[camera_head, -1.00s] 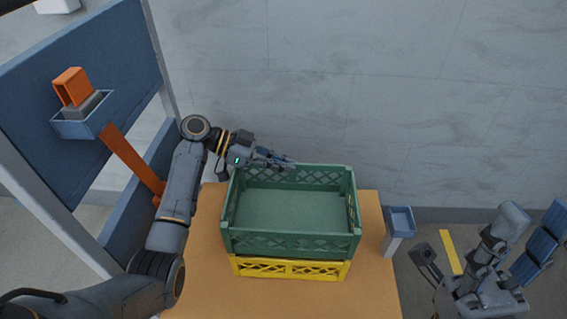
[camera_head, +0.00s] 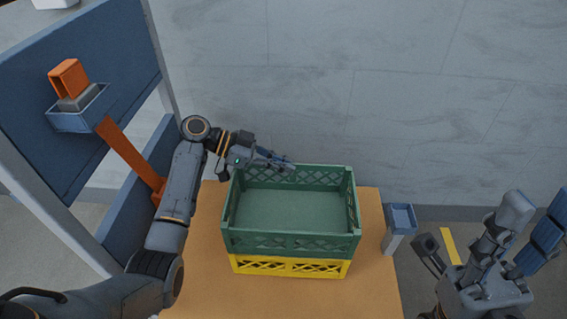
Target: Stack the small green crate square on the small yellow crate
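The green crate (camera_head: 290,243) sits on top of the yellow crate (camera_head: 288,267), and their front edges look close to lined up. Both stand on the tan table. The green crate is empty. The yellow crate shows only as a front strip below it; the rest is hidden. My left gripper (camera_head: 284,164) is at the green crate's back left rim, its fingers over the rim. I cannot tell whether it is open or touching the rim.
The tan table (camera_head: 205,282) has free room in front of and left of the crates. A blue-grey bin on a post (camera_head: 400,219) stands right of the table. A blue panel with an orange part in a holder (camera_head: 69,80) is at the left. A wall is behind.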

